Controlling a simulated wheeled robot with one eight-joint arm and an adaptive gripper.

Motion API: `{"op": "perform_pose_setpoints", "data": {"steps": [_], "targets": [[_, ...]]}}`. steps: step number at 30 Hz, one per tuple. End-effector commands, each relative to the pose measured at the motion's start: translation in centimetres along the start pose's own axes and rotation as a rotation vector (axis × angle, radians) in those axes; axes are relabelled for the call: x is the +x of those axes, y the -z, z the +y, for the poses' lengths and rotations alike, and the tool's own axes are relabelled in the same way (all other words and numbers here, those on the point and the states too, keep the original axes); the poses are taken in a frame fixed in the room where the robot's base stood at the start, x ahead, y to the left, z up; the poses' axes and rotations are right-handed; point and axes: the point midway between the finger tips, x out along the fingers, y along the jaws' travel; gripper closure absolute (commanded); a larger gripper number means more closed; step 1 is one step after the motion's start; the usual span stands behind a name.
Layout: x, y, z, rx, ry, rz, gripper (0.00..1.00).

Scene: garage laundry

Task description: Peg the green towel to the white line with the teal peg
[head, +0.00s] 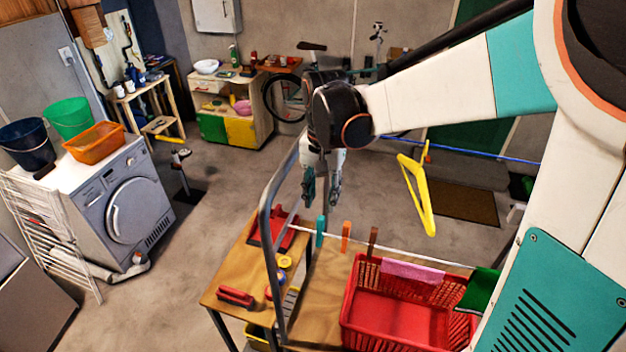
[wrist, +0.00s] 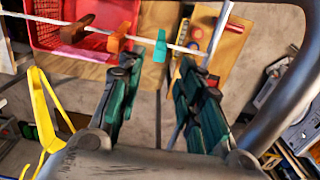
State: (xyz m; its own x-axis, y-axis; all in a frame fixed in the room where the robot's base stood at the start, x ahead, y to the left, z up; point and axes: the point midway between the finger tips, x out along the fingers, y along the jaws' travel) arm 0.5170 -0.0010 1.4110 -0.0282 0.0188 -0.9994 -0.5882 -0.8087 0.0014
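The teal peg (head: 320,232) sits upright on the white line (head: 445,263), near its left end by the grey metal frame. In the wrist view the teal peg (wrist: 160,46) lies just beyond and between my fingertips. The green towel (head: 480,291) is at the right, by the line and the red basket; my arm hides part of it, and I cannot tell how it is held. My gripper (head: 322,192) is open and empty above the teal peg, with both fingers (wrist: 158,78) apart from it.
An orange peg (head: 346,236) and a brown peg (head: 373,241) sit beside the teal one. A pink cloth (head: 412,271) hangs on the line above the red basket (head: 348,325). The grey frame (head: 265,220) rises close left of my gripper. A yellow hanger (head: 420,195) hangs at right.

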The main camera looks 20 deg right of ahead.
Motion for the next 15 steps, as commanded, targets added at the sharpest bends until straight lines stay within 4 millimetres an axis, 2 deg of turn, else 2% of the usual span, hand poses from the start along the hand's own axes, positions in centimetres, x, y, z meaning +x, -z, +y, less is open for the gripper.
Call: {"op": "perform_pose_setpoints", "data": {"steps": [1,15], "targets": [[0.9,0.0,0.0,0.000,0.000,0.000,0.67],[6.1,0.0,0.0,0.000,0.000,0.000,0.67]]}}
